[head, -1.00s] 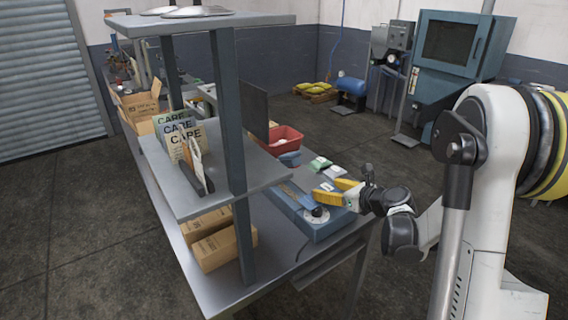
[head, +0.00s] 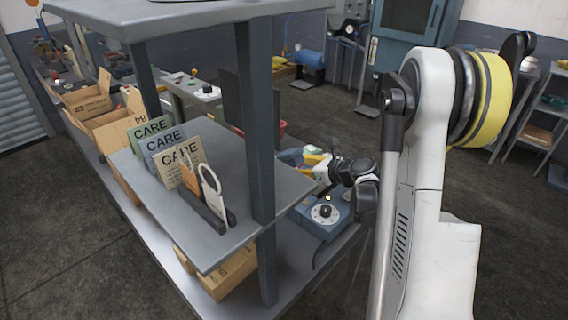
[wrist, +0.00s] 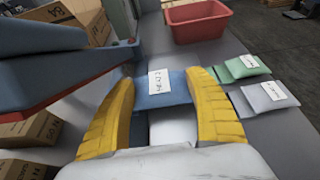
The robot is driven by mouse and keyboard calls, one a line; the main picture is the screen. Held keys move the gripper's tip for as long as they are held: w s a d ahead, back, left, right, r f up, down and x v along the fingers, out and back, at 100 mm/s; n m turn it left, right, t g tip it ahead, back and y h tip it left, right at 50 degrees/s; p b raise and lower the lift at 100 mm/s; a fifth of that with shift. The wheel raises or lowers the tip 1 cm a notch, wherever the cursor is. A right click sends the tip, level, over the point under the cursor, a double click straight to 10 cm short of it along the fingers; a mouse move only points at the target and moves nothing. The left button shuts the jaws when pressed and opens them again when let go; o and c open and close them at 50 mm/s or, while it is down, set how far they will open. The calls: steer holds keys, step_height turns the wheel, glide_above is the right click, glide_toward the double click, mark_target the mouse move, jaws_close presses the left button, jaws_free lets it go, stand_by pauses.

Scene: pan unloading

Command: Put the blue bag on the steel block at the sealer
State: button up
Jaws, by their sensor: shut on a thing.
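The blue bag (wrist: 163,90) with a white printed label lies between the yellow fingers of my gripper (wrist: 166,84) in the wrist view. The fingers are shut on its sides. A pale grey surface (wrist: 173,127) shows just below the bag; I cannot tell whether it is the steel block. The sealer's dark blue arm with a red strip (wrist: 75,88) is close on the left. In the head view my gripper (head: 317,160) is beyond the sealer's blue base (head: 322,217) with its dial, and the bag cannot be made out clearly.
A green bag (wrist: 242,68) and a pale grey bag (wrist: 264,97) lie right of my gripper. A red bin (wrist: 197,22) stands ahead. Cardboard boxes (wrist: 32,128) are left beneath the sealer arm. A shelf with cards (head: 165,150) and its post (head: 262,150) stand left in the head view.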

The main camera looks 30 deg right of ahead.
steer(key=shift+f, duration=0.5)
steer(key=shift+s+d+r, duration=0.1)
steer(key=shift+s+r, duration=0.15)
steer(key=shift+s, duration=0.1)
steer(key=shift+f+b, duration=0.45)
steer(key=shift+f, duration=0.05)
steer(key=shift+f, duration=0.1)
steer(key=o, duration=1.3)
steer(key=shift+c, duration=0.2)
